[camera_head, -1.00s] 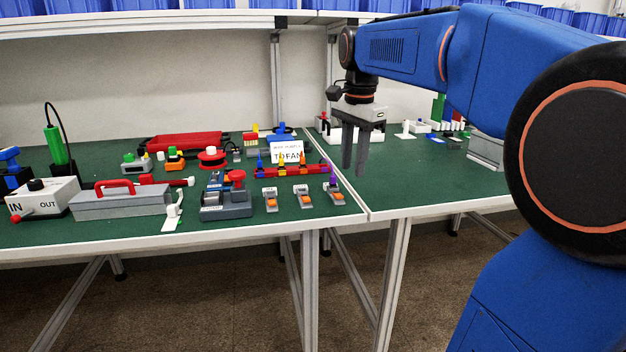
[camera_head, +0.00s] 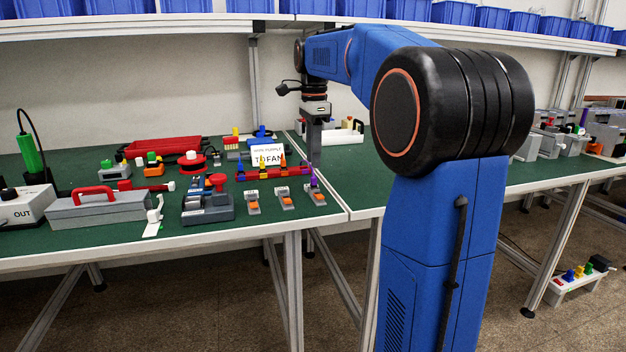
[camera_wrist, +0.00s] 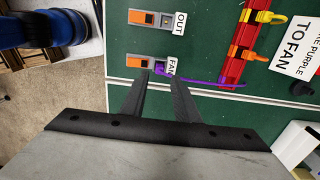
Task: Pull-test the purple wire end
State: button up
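The purple wire end (camera_wrist: 160,69) shows in the wrist view at the grey terminal block labelled FAN (camera_wrist: 147,61), which has an orange part. I cannot tell how firmly it sits there. The purple wire (camera_wrist: 208,81) runs right from it toward a red strip (camera_wrist: 236,55). My gripper (camera_wrist: 160,79) is open, its two dark fingers apart, with the purple end seen between and just beyond the tips. Nothing is between the fingers. In the head view my gripper (camera_head: 313,148) hangs above the bench; a purple piece (camera_head: 314,177) stands below it.
A block labelled OUT (camera_wrist: 157,19) is beside the FAN block. A yellow plug (camera_wrist: 264,16) is on the red strip, near a white sign (camera_wrist: 297,45). In the head view, a grey toolbox (camera_head: 98,210) and a red tray (camera_head: 165,149) stand left.

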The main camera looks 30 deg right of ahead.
aim_at(314, 177)
jog(key=shift+f, duration=2.85)
grip_shut()
jog(key=shift+r, duration=0.3)
dwell(2.2)
jog(key=shift+f, duration=0.3)
dwell(0.8)
jog(key=shift+o, duration=0.6)
grip_release()
